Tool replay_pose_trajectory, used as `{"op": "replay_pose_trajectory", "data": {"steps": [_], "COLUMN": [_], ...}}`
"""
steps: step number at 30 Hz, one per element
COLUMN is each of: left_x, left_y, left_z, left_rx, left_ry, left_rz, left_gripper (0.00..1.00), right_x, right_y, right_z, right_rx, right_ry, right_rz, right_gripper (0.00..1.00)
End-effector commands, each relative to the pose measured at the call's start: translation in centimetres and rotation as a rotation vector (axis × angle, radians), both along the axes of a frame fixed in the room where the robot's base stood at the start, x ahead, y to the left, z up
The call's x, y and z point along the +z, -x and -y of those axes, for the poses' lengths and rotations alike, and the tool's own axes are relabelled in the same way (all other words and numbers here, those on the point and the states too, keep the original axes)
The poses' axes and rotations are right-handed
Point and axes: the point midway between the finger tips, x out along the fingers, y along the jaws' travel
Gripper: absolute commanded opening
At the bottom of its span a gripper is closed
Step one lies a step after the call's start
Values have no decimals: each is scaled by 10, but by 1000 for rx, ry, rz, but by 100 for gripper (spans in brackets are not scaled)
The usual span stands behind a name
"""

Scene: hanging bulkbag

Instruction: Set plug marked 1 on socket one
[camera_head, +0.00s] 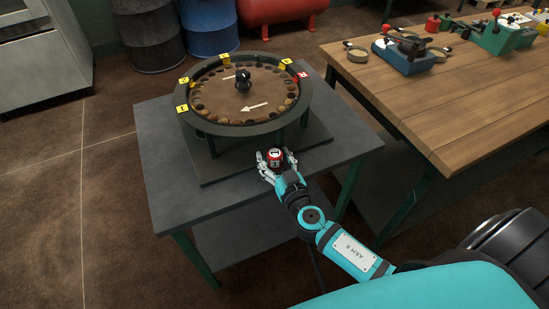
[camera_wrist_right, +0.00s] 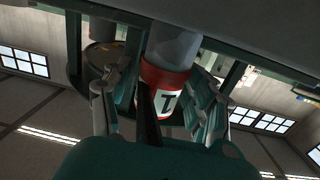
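A red plug (camera_head: 275,155) with a white label is between the fingers of my right gripper (camera_head: 270,161), in front of the round stand at the near side of the grey table. In the right wrist view the plug (camera_wrist_right: 167,82) has a grey cylindrical part, a red band and a white label with a dark mark like a 1. The fingers (camera_wrist_right: 160,105) lie on both sides of it. The round stand (camera_head: 250,130) has a ring of sockets and several yellow number tags. The tag marked 1 (camera_head: 182,108) is on its left rim. My left gripper is not in view.
The stand rests on a dark plate on the grey table (camera_head: 160,150). A dark knob (camera_head: 243,79) and white arrows are on its middle disc. A wooden workbench (camera_head: 450,110) with tools is at the right. Drums (camera_head: 209,25) stand behind.

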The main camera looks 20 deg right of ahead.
Motion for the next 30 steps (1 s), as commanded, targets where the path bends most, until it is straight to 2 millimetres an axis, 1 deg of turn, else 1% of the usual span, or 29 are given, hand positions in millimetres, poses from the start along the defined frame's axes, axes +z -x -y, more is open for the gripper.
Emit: {"op": "replay_pose_trajectory", "data": {"steps": [4,7,8,11,18,21,25,30], "left_x": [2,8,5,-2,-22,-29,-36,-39], "left_y": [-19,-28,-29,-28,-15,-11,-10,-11], "left_z": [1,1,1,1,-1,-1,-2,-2], "left_rx": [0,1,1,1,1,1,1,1], "left_ry": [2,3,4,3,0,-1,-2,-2], "left_rz": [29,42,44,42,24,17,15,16], "left_gripper": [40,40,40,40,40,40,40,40], "right_x": [1,5,2,0,1,3,5,9], "right_y": [0,0,3,19,72,91,109,119], "right_z": [0,0,0,-1,-3,-4,-4,-5], "right_rx": [0,0,0,1,0,0,0,0], "right_ry": [0,1,0,-1,-2,-2,-1,-1], "right_rz": [0,0,-1,-2,-3,-3,-1,1], "right_gripper": [59,59,59,59,59,59,59,59]}}
